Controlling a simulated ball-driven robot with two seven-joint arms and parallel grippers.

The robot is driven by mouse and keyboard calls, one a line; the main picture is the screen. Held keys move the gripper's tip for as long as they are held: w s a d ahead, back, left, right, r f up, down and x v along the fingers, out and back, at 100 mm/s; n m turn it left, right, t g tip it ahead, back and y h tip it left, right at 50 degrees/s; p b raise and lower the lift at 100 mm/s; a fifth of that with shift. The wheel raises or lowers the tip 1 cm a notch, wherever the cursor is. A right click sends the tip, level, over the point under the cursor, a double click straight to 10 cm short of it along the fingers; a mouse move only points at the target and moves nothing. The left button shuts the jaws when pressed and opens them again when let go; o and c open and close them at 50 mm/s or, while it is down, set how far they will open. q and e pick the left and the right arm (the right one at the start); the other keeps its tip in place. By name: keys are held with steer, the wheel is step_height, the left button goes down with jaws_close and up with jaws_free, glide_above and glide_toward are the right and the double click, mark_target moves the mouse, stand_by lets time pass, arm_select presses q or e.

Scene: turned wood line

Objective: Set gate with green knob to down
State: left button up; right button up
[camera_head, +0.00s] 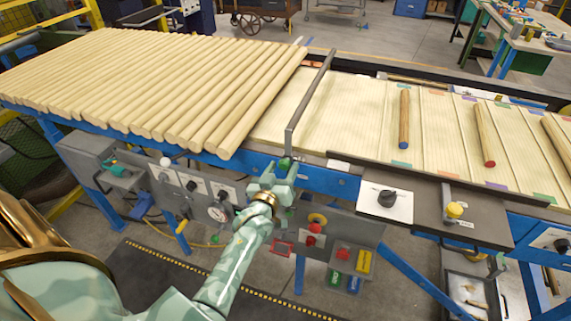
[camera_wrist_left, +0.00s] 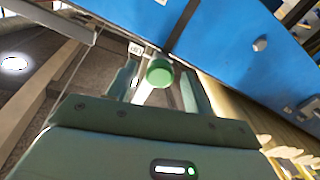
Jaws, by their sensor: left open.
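The gate is a grey bar (camera_head: 312,88) crossing the line just right of the row of wood rods. Its near end bends down to a green knob (camera_head: 285,163) at the blue front rail. The bar appears to stand above the bed; its exact height is hard to tell. My left gripper (camera_head: 277,176) is at the knob, with its jaws open. In the left wrist view the green knob (camera_wrist_left: 160,72) shows between the two fingers (camera_wrist_left: 160,82), with a gap visible on each side. My right gripper is not in view.
Many wood rods (camera_head: 140,85) lie side by side left of the gate. Separate rods (camera_head: 404,118) lie on the ribbed bed to the right. Below the rail are a gauge (camera_head: 218,213), red buttons (camera_head: 314,228), a black rotary knob (camera_head: 387,198) and a yellow knob (camera_head: 454,210).

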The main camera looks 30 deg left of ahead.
arm_select(q)
steer(key=shift+s+r, duration=0.1)
steer(key=shift+c, duration=0.6)
jaws_close()
step_height(320, 180, down, 8)
steer(key=b, duration=0.4)
steer(key=shift+r, duration=0.15)
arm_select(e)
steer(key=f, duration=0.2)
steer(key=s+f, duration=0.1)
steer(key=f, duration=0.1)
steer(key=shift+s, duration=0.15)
arm_select(q)
steer(key=shift+s, duration=0.1)
steer(key=shift+c, duration=0.3)
jaws_free()
steer(key=shift+o, duration=0.9)
